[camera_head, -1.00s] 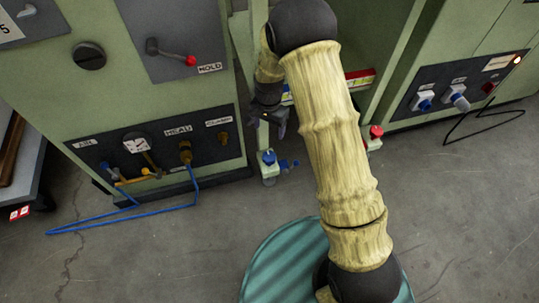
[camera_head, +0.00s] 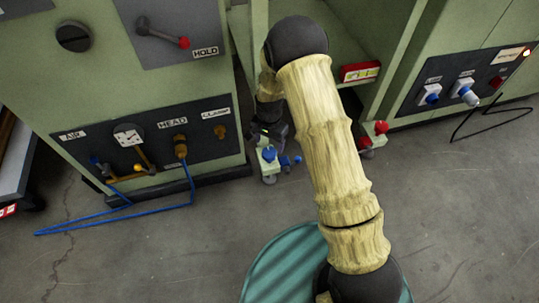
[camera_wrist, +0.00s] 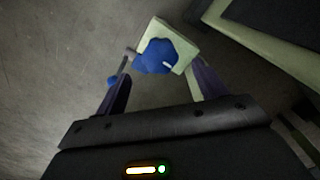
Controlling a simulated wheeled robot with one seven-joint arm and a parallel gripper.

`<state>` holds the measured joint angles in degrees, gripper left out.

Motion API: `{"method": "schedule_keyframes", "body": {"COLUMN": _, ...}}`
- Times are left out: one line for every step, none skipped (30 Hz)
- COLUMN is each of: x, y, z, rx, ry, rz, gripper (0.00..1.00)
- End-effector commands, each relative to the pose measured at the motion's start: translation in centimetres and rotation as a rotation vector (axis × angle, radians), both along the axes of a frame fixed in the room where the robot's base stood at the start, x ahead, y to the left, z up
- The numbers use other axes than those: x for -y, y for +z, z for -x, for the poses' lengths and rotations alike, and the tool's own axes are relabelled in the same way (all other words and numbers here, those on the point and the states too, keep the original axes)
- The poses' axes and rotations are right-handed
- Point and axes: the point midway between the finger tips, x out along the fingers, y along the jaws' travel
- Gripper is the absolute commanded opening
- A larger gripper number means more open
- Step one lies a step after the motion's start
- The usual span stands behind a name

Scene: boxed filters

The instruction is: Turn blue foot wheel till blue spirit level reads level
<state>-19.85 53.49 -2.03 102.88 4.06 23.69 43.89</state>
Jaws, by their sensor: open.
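The blue foot wheel (camera_head: 269,154) is a lobed blue knob on a pale green foot block at the bottom of the machine frame. In the wrist view the blue wheel (camera_wrist: 155,56) lies between the fingertips of my gripper (camera_wrist: 160,72), with a short white mark on it. My gripper is open, its fingers apart on either side of the wheel; contact cannot be told. In the head view my gripper (camera_head: 266,134) is just above and behind the wheel, dark and partly hidden. The blue spirit level is not visible; my arm covers that part of the frame.
A smaller blue knob (camera_head: 286,161) sits beside the foot. A red spirit level (camera_head: 360,71) rests on the frame's shelf, with a red foot wheel (camera_head: 380,127) below. A blue hose (camera_head: 115,217) lies on the floor at left. A black cable (camera_head: 482,120) lies at right.

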Motion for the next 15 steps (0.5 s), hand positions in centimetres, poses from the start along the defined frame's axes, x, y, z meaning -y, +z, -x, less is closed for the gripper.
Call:
{"method": "schedule_keyframes", "body": {"x": 0.0, "y": -1.5, "z": 0.0, "rx": -0.001, "ry": 0.0, "rz": 0.0, "gripper": 0.71}}
{"method": "schedule_keyframes", "body": {"x": 0.0, "y": -2.0, "z": 0.0, "rx": -0.001, "ry": 0.0, "rz": 0.0, "gripper": 0.71}}
{"method": "schedule_keyframes", "body": {"x": 0.0, "y": -2.7, "z": 0.0, "rx": 0.0, "ry": 0.0, "rz": 0.001, "gripper": 0.71}}
{"method": "schedule_keyframes", "body": {"x": 0.0, "y": -3.2, "z": 0.0, "rx": 0.0, "ry": 0.0, "rz": 0.001, "gripper": 0.71}}
{"method": "schedule_keyframes", "body": {"x": 0.0, "y": -3.6, "z": 0.0, "rx": -0.001, "ry": 0.0, "rz": 0.0, "gripper": 0.71}}
{"method": "schedule_keyframes", "body": {"x": 0.0, "y": -4.2, "z": 0.0, "rx": -0.001, "ry": 0.0, "rz": 0.0, "gripper": 0.71}}
{"method": "schedule_keyframes", "body": {"x": 0.0, "y": -4.6, "z": 0.0, "rx": -0.002, "ry": 0.0, "rz": 0.001, "gripper": 0.71}}
{"method": "schedule_keyframes", "body": {"x": 0.0, "y": -4.9, "z": 0.0, "rx": -0.002, "ry": 0.0, "rz": 0.001, "gripper": 0.71}}
{"method": "schedule_keyframes", "body": {"x": 0.0, "y": -5.3, "z": 0.0, "rx": -0.001, "ry": 0.0, "rz": 0.0, "gripper": 0.71}}
{"method": "schedule_keyframes", "body": {"x": 0.0, "y": -5.5, "z": 0.0, "rx": 0.0, "ry": 0.0, "rz": 0.001, "gripper": 0.71}}
{"method": "schedule_keyframes", "body": {"x": 0.0, "y": -5.6, "z": 0.0, "rx": 0.0, "ry": 0.0, "rz": 0.001, "gripper": 0.71}}
{"method": "schedule_keyframes", "body": {"x": 0.0, "y": -5.7, "z": 0.0, "rx": 0.0, "ry": 0.0, "rz": 0.0, "gripper": 0.71}}
{"method": "schedule_keyframes", "body": {"x": 0.0, "y": -5.8, "z": 0.0, "rx": 0.0, "ry": 0.0, "rz": 0.0, "gripper": 0.71}}
{"method": "schedule_keyframes", "body": {"x": 0.0, "y": -5.8, "z": 0.0, "rx": 0.001, "ry": 0.0, "rz": 0.0, "gripper": 0.71}}
{"method": "schedule_keyframes", "body": {"x": 0.0, "y": -5.8, "z": 0.0, "rx": 0.001, "ry": 0.0, "rz": 0.0, "gripper": 0.71}}
